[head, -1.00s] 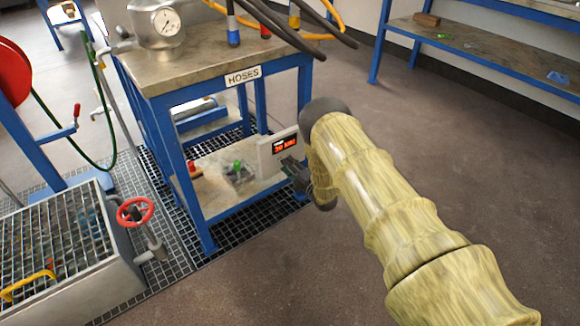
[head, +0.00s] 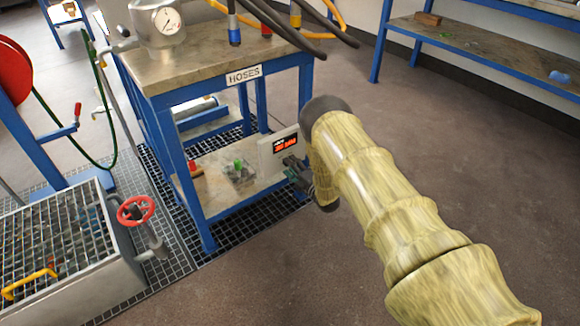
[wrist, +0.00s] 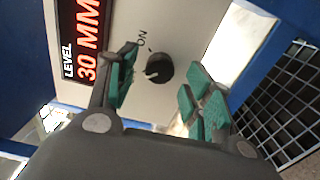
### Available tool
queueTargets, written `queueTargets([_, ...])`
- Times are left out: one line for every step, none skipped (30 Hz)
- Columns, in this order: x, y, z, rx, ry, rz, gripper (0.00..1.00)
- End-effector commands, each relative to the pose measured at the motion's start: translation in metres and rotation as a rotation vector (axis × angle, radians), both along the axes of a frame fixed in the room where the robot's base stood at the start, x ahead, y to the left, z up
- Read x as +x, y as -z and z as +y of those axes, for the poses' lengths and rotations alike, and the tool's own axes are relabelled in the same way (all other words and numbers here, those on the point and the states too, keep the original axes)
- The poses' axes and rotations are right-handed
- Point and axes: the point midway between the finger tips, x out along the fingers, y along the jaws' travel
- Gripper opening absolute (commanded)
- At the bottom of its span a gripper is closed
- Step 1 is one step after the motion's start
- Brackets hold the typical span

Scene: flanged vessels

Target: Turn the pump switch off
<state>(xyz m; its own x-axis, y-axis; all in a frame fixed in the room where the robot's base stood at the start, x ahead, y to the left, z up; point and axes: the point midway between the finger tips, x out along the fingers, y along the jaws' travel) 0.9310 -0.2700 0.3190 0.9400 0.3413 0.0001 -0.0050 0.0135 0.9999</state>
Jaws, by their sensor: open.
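The pump switch (wrist: 158,69) is a round black knob with a pale pointer on a light grey panel (wrist: 185,30). The letters "ON" show by it, in the wrist view. The pointer is turned to the lower left, away from those letters. My gripper (wrist: 160,95) is open, its green-padded fingers on either side of the knob, which lies a little beyond the tips; I cannot tell whether they touch it. In the head view the panel (head: 265,157) sits at the bench's lower shelf, and my gripper (head: 294,170) is in front of it, hiding the knob.
A red display (wrist: 88,40) reads "LEVEL 30 MM". The blue-framed bench (head: 200,75) carries a "HOSES" label, a gauge vessel (head: 158,22) and hoses. A red handwheel (head: 136,210) and grated tank (head: 95,270) stand left. The floor at right is clear.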

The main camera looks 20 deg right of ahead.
Motion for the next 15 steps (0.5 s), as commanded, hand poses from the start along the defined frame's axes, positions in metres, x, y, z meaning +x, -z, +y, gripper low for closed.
queueTargets([-0.007, 0.000, -0.003, -0.001, 0.001, 0.002, 0.51])
queueTargets([-0.011, 0.000, -0.004, 0.000, 0.001, 0.003, 0.51])
queueTargets([-0.017, 0.000, -0.007, -0.001, 0.001, 0.002, 0.51])
queueTargets([-0.022, 0.000, -0.009, -0.001, 0.002, 0.003, 0.51])
queueTargets([-0.027, 0.000, -0.011, -0.001, 0.001, 0.003, 0.51])
queueTargets([-0.035, 0.000, -0.013, -0.001, 0.001, 0.003, 0.51])
queueTargets([-0.040, 0.000, -0.015, -0.001, 0.001, 0.003, 0.51])
queueTargets([-0.045, 0.000, -0.017, -0.001, 0.001, 0.003, 0.51])
queueTargets([-0.052, 0.001, -0.020, 0.000, 0.001, 0.003, 0.51])
queueTargets([-0.057, 0.001, -0.021, 0.000, 0.001, 0.003, 0.51])
queueTargets([-0.063, 0.001, -0.023, 0.000, 0.001, 0.003, 0.51])
queueTargets([-0.069, 0.001, -0.025, 0.000, 0.001, 0.003, 0.51])
queueTargets([-0.073, 0.001, -0.027, 0.000, 0.001, 0.003, 0.51])
queueTargets([-0.078, 0.000, -0.029, -0.001, 0.001, 0.003, 0.51])
queueTargets([-0.082, 0.001, -0.031, -0.001, 0.001, 0.003, 0.51])
